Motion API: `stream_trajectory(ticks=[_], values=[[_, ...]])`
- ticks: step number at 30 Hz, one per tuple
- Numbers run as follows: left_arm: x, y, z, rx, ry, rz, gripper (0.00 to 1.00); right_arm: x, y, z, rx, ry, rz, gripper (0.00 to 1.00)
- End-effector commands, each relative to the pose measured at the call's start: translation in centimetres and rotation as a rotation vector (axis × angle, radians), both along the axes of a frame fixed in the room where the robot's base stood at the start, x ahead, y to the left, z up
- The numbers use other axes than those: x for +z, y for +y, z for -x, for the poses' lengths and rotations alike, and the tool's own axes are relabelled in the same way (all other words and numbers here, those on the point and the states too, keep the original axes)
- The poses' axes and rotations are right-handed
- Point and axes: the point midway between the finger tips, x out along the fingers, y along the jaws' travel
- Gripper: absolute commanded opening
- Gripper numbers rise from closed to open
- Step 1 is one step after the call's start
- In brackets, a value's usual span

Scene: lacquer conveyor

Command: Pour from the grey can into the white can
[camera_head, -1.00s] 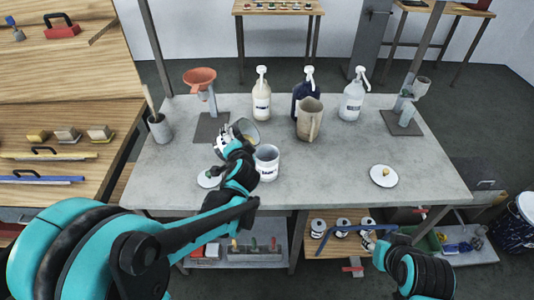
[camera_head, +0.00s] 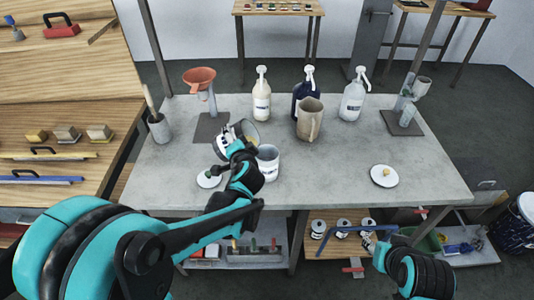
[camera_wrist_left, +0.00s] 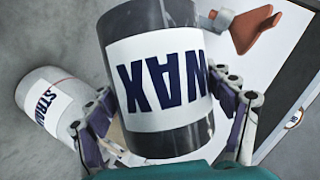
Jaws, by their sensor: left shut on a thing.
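My left gripper (camera_wrist_left: 168,125) is shut on the grey can (camera_wrist_left: 155,70), a dark grey can with a white WAX label. In the head view the grey can (camera_head: 247,130) is held above the table, tilted to the right, with its open mouth showing. The white can (camera_head: 268,160) stands upright and open on the table, just right of and below the grey can. It also shows in the left wrist view (camera_wrist_left: 42,92), with a partly hidden label. No stream between the cans is visible. My right gripper (camera_head: 382,252) is low at the right, beyond the table's front edge; its fingers are unclear.
Behind stand a beige jug (camera_head: 309,122) and several pump bottles, one of them cream (camera_head: 261,98). An orange funnel (camera_head: 199,76) is on a stand at the left. White discs lie at the left (camera_head: 208,179) and right (camera_head: 377,181). The table's right middle is clear.

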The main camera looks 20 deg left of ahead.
Motion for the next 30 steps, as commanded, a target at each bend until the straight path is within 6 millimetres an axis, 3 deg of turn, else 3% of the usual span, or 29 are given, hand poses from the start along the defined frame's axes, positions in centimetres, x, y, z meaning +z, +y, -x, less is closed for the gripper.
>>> stream_trajectory(ticks=[30], values=[[-0.34,-0.19,-0.09,-0.002,0.028,-0.109,0.32,-0.81,0.0,0.0,0.0,0.0,0.0,0.41]])
